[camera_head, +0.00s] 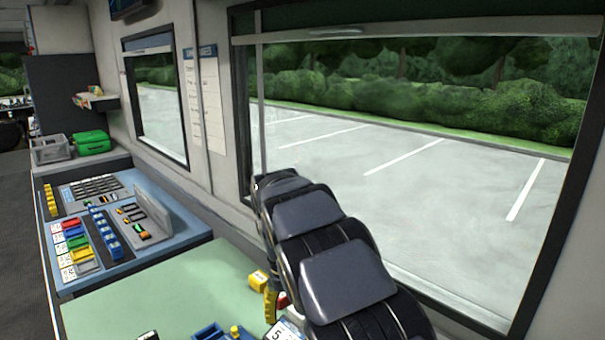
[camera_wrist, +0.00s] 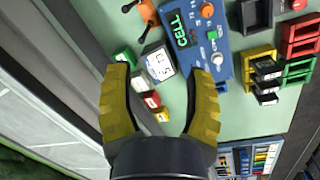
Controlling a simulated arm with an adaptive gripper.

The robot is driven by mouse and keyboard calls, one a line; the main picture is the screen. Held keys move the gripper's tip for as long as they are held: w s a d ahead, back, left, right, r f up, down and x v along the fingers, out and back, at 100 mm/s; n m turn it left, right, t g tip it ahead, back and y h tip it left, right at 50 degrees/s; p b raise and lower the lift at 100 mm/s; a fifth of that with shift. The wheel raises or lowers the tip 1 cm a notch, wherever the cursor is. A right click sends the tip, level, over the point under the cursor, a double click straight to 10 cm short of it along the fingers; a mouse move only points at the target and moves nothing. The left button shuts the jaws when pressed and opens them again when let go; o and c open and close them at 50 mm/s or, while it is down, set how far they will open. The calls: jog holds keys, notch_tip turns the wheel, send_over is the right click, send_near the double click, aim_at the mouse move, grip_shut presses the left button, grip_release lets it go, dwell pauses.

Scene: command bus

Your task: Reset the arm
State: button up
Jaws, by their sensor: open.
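My gripper (camera_wrist: 161,78) has two yellow ribbed fingers spread apart in the wrist view, with nothing held between them. It hangs over the pale green worktop (camera_wrist: 232,112), near its window-side edge. Small red and yellow blocks (camera_wrist: 152,99) show beyond the gap between the fingers. In the head view my dark, segmented arm reaches along the window side. A yellow finger of my gripper (camera_head: 270,304) shows at its left, partly hidden by the arm.
Near the fingertips are a white-faced meter (camera_wrist: 159,63), a green block (camera_wrist: 124,56) and a blue panel marked CELL (camera_wrist: 198,40). Yellow (camera_wrist: 259,60) and red (camera_wrist: 300,36) racks stand right. A blue console (camera_head: 100,225) lies farther left. The window (camera_head: 420,130) borders my arm.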

jog(key=s+d+r+m, duration=0.1)
jog(key=s+d+r, duration=0.3)
jog(key=s+d, duration=0.2)
jog(key=s+d+m, duration=0.1)
jog(key=s+d, duration=0.2)
jog(key=s, duration=1)
jog(key=s+d+m+g+y, duration=0.1)
jog(key=s+d, duration=0.2)
jog(key=s, duration=1)
jog(key=shift+s+d+f+g, duration=0.15)
jog(key=shift+s+f+g, duration=0.15)
jog(key=shift+f, duration=0.1)
jog(key=shift+w, duration=0.1)
